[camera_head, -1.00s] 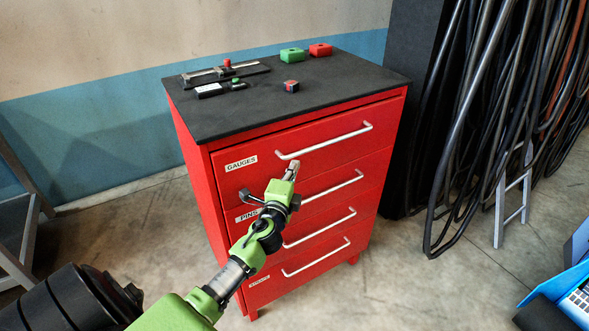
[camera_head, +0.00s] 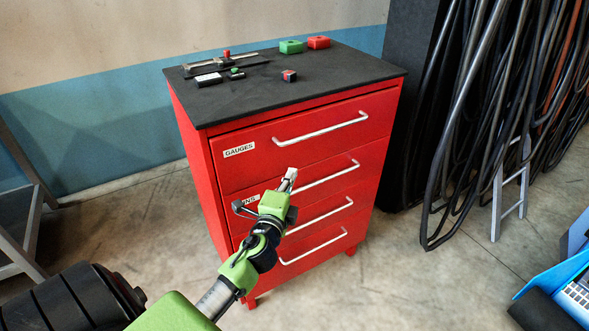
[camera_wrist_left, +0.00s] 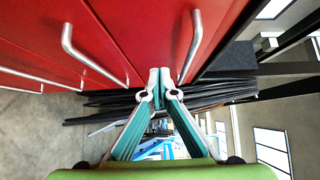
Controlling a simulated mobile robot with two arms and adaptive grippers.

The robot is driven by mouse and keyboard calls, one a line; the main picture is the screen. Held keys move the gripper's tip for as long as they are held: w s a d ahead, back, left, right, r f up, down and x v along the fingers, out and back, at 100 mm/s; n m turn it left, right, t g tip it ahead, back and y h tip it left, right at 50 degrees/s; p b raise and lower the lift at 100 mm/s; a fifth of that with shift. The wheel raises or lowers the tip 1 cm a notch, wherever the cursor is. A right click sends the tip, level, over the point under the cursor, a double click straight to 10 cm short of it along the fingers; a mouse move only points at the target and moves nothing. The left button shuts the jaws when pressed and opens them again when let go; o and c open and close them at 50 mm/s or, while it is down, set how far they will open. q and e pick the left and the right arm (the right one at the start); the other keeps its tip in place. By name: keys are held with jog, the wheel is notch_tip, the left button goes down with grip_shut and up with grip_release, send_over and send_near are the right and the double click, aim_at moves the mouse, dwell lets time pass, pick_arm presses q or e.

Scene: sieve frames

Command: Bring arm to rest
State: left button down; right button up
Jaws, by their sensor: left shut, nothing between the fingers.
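My left arm comes in from the lower left in the head view. Its left gripper (camera_head: 289,177) is shut and empty, in front of the red drawer cabinet (camera_head: 190,150). The fingertips appear over the second drawer, near the left end of its handle (camera_head: 328,177); I cannot tell the exact gap. In the left wrist view the shut fingers (camera_wrist_left: 160,76) point past the cabinet front (camera_wrist_left: 140,30), with drawer handles on both sides. The top drawer, labelled GAUGES (camera_head: 239,150), looks closed. My right gripper is not in view.
On the black cabinet top (camera_head: 330,75) are a caliper-like tool (camera_head: 220,64), a small dark-and-red block (camera_head: 289,75), a green block (camera_head: 291,47) and a red block (camera_head: 318,42). Black cables (camera_head: 490,110) hang at the right. A blue-edged item (camera_head: 560,270) stands lower right.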

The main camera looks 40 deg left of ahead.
pick_arm(q)
jog(key=s+d+f+n+g+h, duration=0.1)
jog(key=s+d+f+n+g, duration=0.3)
jog(key=f, duration=0.9)
jog(key=s+d+f+m+g+h, duration=0.15)
jog(key=s+f, duration=0.45)
jog(key=f, duration=0.6)
jog(key=s+d+f+n+g+h, duration=0.25)
jog(key=s+f, duration=0.25)
jog(key=f, duration=0.8)
jog(key=s+d+f+n+g, duration=0.2)
jog(key=s+f, duration=0.4)
jog(key=s, duration=0.5)
jog(key=s+d+f+n+g+h, duration=0.1)
jog(key=s+d+f, duration=0.4)
jog(key=s, duration=0.7)
jog(key=s+d+f+n+g, duration=0.3)
jog(key=s+f+g, duration=0.1)
jog(key=s+f, duration=0.5)
jog(key=s, duration=0.2)
jog(key=shift+s+d+f+g+h, duration=0.2)
jog(key=shift+s+d+g+h, duration=0.1)
jog(key=shift+s+h, duration=0.1)
